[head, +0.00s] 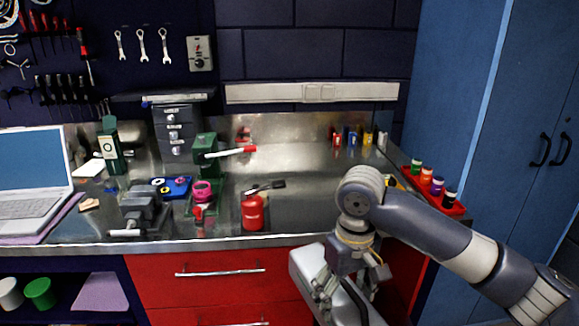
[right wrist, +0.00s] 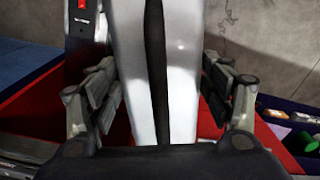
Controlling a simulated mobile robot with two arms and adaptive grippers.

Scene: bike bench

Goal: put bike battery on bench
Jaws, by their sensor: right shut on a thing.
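The bike battery (head: 304,262) is a long white-silver block with a dark stripe. It is in front of the red drawers, by the bench's front edge in the head view. My right gripper (head: 350,282) is shut on it, with fingers on both sides, and partly covers it. In the right wrist view the battery (right wrist: 182,70) stands between the two fingers of the gripper (right wrist: 160,98). The bench (head: 310,195) has a shiny metal top with a clear patch at its middle right. My left gripper is not in view.
A red canister (head: 253,212), a vise (head: 138,208) and a laptop (head: 30,180) stand on the bench. A red tray of small bottles (head: 437,187) is at the right end, near my right arm. Blue cabinets (head: 535,120) stand at the right.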

